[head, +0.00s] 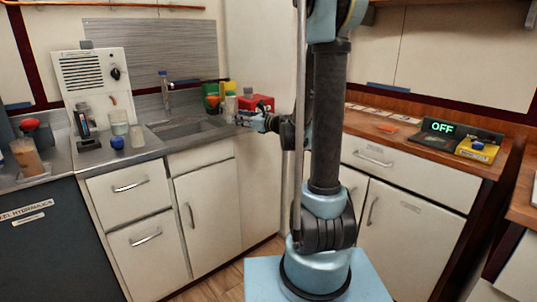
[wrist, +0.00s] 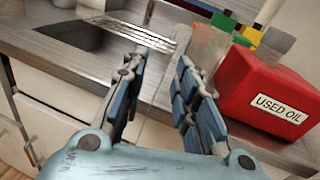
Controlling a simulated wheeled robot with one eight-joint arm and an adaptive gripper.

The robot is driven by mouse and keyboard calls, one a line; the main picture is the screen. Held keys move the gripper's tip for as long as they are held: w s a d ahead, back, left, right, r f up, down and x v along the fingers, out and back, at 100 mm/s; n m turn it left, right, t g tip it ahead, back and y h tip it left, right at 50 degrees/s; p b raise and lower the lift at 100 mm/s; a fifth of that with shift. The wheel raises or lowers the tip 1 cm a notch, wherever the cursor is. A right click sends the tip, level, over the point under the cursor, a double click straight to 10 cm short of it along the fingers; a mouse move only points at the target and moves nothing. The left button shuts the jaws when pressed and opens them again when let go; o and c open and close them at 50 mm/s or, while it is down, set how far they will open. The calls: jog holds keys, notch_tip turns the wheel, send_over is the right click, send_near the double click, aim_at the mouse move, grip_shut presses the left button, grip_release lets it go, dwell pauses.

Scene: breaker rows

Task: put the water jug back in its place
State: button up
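My gripper (wrist: 162,66) is open in the wrist view, its blue-padded fingers apart with only the counter and a wire rack between them. In the head view my gripper (head: 262,123) is at the counter's front edge, right of the sink. A clear container (head: 119,122) stands on the left counter. Another clear, see-through container (head: 231,108) stands behind the sink's right end; a see-through container also shows just beyond the right finger in the wrist view (wrist: 206,45). I cannot tell which of these is the water jug. Neither is held.
A red box marked USED OIL (wrist: 262,92) stands close to the right finger. The sink (wrist: 78,38) lies to the left. Green and yellow containers (wrist: 250,35) stand behind. In the head view a white panel with a grille (head: 97,75) stands on the left counter.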

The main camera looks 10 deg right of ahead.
jog(key=s+d+f+n+g+h, duration=0.2)
jog(key=s+f+n+g+h, duration=0.15)
jog(key=s+n, duration=0.55)
jog(key=s+d+f+n+g+h, duration=0.2)
jog(key=s+f+n+g, duration=0.3)
jog(key=s, duration=0.6)
jog(key=s+d+f+n+h, duration=0.3)
jog(key=s+d+n, duration=0.3)
jog(key=s, duration=0.3)
jog(key=s+d+f+n+g+h, duration=0.1)
jog(key=s+d+f+n+h, duration=0.3)
jog(key=s+d, duration=0.5)
jog(key=shift+f+n, duration=0.45)
jog(key=shift+n, duration=0.45)
jog(key=shift+a, duration=0.1)
